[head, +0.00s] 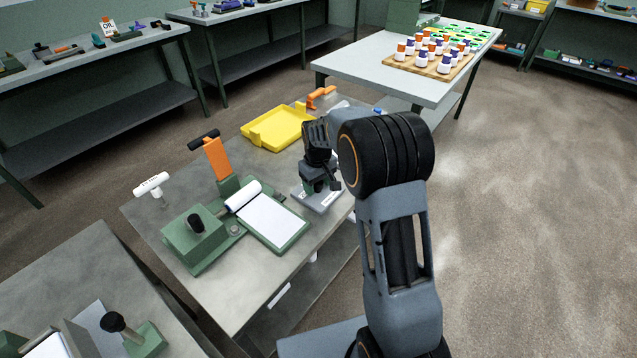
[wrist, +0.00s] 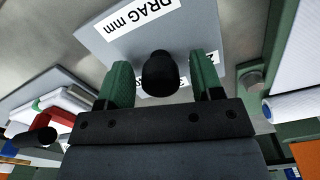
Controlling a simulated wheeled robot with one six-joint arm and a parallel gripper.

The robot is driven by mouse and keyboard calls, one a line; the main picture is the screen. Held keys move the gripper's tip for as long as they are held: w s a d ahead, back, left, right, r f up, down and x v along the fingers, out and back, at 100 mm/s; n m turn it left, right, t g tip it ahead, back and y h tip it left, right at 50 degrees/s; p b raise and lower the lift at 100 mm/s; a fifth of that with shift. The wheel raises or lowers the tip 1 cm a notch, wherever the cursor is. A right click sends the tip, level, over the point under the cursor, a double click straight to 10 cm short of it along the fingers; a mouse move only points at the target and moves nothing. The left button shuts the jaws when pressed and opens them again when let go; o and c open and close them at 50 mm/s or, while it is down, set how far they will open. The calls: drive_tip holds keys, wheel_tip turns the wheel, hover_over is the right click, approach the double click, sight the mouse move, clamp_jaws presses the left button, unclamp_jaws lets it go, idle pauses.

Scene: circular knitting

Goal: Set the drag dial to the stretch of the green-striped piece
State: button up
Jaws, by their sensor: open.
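The drag dial is a black round knob (wrist: 160,75) over a grey plate (wrist: 95,38) labelled "DRAG mm" in the wrist view. A second label on the plate is partly hidden behind the knob. In the head view the plate (head: 325,201) lies at the right edge of the near bench. My gripper (head: 319,176) is low over this plate. In the wrist view my gripper (wrist: 161,76) is open, with one green finger on each side of the knob. I cannot tell whether the fingers touch it. I cannot pick out a green-striped piece.
A green board with a white sheet (head: 268,222), a green block with a black knob (head: 192,238) and an orange lever (head: 217,158) stand left of the plate. A yellow tray (head: 278,128) lies behind. Another table holds a wooden board (head: 398,65) of capped pieces.

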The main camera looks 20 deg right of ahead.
wheel_tip(320, 180, up, 14)
drive_tip(key=p, duration=0.1)
idle(0.5)
drive_tip(key=shift+f, duration=0.1)
